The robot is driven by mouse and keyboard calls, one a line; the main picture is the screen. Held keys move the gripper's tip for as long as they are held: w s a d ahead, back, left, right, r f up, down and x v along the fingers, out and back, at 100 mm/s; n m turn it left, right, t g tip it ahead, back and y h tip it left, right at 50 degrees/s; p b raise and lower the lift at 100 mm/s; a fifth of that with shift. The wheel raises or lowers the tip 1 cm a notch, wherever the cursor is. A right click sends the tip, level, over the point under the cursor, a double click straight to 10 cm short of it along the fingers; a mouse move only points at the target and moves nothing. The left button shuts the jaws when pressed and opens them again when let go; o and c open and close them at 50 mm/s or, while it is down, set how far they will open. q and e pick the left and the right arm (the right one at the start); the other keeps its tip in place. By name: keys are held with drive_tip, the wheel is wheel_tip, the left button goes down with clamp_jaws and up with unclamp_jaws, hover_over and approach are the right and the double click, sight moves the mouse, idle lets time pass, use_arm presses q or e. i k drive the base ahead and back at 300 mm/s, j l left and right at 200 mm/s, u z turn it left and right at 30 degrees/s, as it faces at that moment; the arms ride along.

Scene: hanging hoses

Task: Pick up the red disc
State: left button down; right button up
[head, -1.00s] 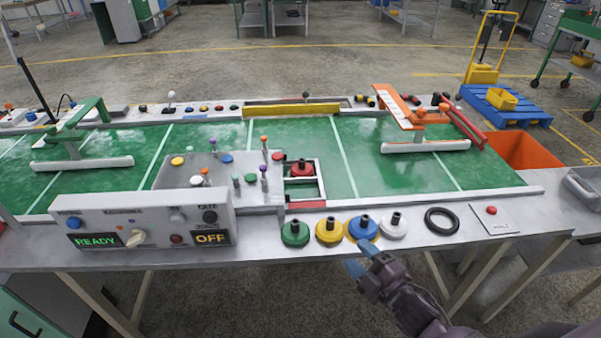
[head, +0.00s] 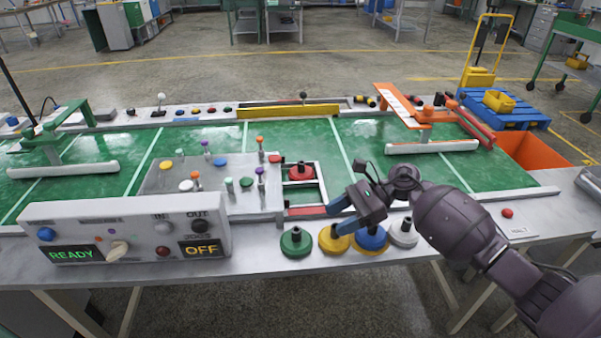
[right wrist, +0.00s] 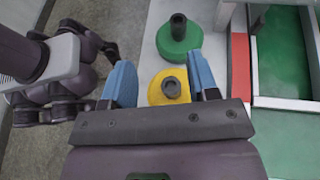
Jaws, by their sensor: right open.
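The red disc (head: 300,172) with a dark red knob sits in a white-framed slot (head: 322,185) beside the grey panel on the green table. My right gripper (head: 338,214), with blue fingers, is open and empty. It is in front of the slot and to the right of the disc, above the row of coloured discs. In the right wrist view, the yellow disc (right wrist: 170,86) shows between the open fingers (right wrist: 157,60). The red disc is out of that view. My left gripper is in neither view.
Green (head: 296,242), yellow (head: 332,240), blue (head: 371,239) and white (head: 403,233) knobbed discs line the front ledge. A control box (head: 125,230) stands front left. Upright pegs (head: 261,175) rise from the panel left of the slot.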

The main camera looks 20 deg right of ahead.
sight(302, 172)
drive_tip(key=i+l, duration=0.3)
drive_tip(key=i, duration=0.15)
drive_tip(key=i+l, duration=0.3)
drive_tip(key=i, duration=0.1)
